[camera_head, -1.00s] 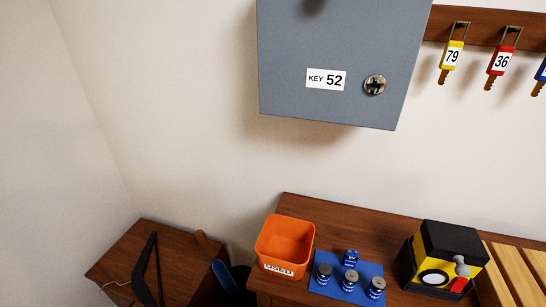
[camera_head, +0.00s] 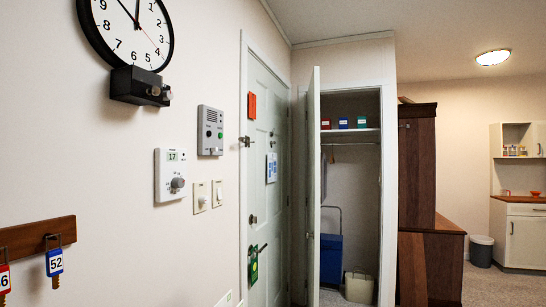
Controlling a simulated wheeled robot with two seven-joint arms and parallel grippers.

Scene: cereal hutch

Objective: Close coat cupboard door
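The coat cupboard (camera_head: 388,150) stands open in the middle of the head view, at the end of the wall. Its pale door (camera_head: 313,190) is swung outward on the left side and shows nearly edge-on. Inside are a shelf (camera_head: 350,131) with red, blue and green boxes, a hanging rail, a blue item (camera_head: 331,258) and a pale bin (camera_head: 359,288) on the floor. Neither of my grippers is in view.
A closed pale door (camera_head: 267,180) with a green tag on its handle is left of the cupboard. A dark brown wooden unit (camera_head: 417,170) stands just right of it. A grey bin (camera_head: 481,250) and a white cabinet (camera_head: 525,238) are further right, with open carpet before them.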

